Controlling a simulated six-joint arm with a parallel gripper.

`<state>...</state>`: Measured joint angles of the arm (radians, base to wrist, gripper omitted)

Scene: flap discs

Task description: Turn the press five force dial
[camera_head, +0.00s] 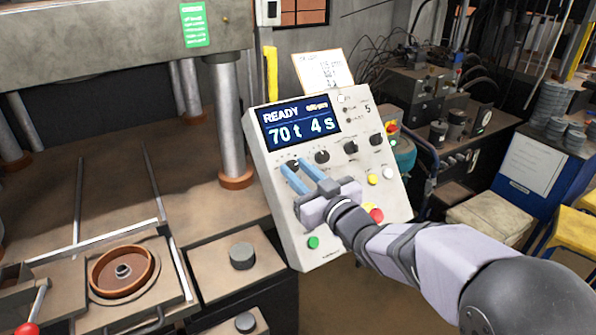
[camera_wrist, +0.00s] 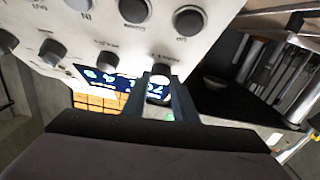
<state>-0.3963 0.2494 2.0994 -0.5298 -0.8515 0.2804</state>
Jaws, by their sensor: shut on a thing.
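The press control panel (camera_head: 283,215) stands tilted at the centre of the head view, marked 5. Its screen (camera_head: 300,123) reads READY, 70 t and 4 s. The force dial (camera_head: 292,163) is the leftmost dark knob in the row under the screen. My gripper (camera_head: 295,168) reaches in from the lower right, with its blue fingers around that dial. In the wrist view the dial (camera_wrist: 160,70) shows between the tips of my gripper (camera_wrist: 161,82), which is shut on it. The fingers hide part of the dial, and its pointer is hard to make out.
More knobs (camera_head: 322,157) sit right of the dial. A green button (camera_head: 313,242) and a red stop button (camera_head: 376,215) are low on the panel, close to my arm. The press bed with a round mould (camera_head: 122,271) lies left. A blue cabinet (camera_head: 540,165) stands right.

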